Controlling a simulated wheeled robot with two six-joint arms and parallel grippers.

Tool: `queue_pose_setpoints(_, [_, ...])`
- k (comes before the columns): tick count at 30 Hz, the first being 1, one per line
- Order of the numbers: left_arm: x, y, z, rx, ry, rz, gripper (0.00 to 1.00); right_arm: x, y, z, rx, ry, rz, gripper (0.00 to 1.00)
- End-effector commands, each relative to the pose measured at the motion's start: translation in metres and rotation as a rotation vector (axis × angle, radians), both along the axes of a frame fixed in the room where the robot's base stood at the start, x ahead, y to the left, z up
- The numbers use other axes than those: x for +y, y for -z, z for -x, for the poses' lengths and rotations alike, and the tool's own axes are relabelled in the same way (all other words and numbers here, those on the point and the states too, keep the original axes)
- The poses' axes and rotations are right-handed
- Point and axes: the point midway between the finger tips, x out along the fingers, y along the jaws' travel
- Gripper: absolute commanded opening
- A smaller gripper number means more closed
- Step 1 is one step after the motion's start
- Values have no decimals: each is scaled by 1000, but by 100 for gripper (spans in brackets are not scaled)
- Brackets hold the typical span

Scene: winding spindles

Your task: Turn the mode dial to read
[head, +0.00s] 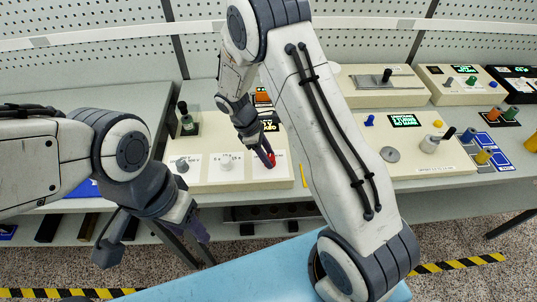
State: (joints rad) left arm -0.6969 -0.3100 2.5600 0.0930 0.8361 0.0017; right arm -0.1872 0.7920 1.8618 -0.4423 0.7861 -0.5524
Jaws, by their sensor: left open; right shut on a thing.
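A cream control panel (238,182) stands on the bench at centre left. It bears a grey dial (182,165) at left, a white dial (227,163) in the middle and a red knob (271,159) at right. The lettering is too small to tell which is the mode dial. My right gripper (266,156) reaches down to the panel and is shut on the red knob, hiding part of it. My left gripper (148,246) is open and empty, in front of the bench's edge, apart from the panel.
Another cream panel (420,168) with a lit display (404,121) stands at right. Coloured spindles (483,156) stand farther right. My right arm hides the middle of the bench.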

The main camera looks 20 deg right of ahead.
Motion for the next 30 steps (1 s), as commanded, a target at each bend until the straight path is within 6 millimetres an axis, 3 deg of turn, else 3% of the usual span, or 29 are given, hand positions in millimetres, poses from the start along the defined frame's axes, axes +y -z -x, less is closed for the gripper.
queue_pose_setpoints(15, [0, -6, 0, 0, 0, 0, 50, -2, -1, -2, 2, 425, 0, 0])
queue_pose_setpoints(30, [0, -6, 0, 0, 0, 0, 50, -3, -1, -3, 1, 605, 0, 0])
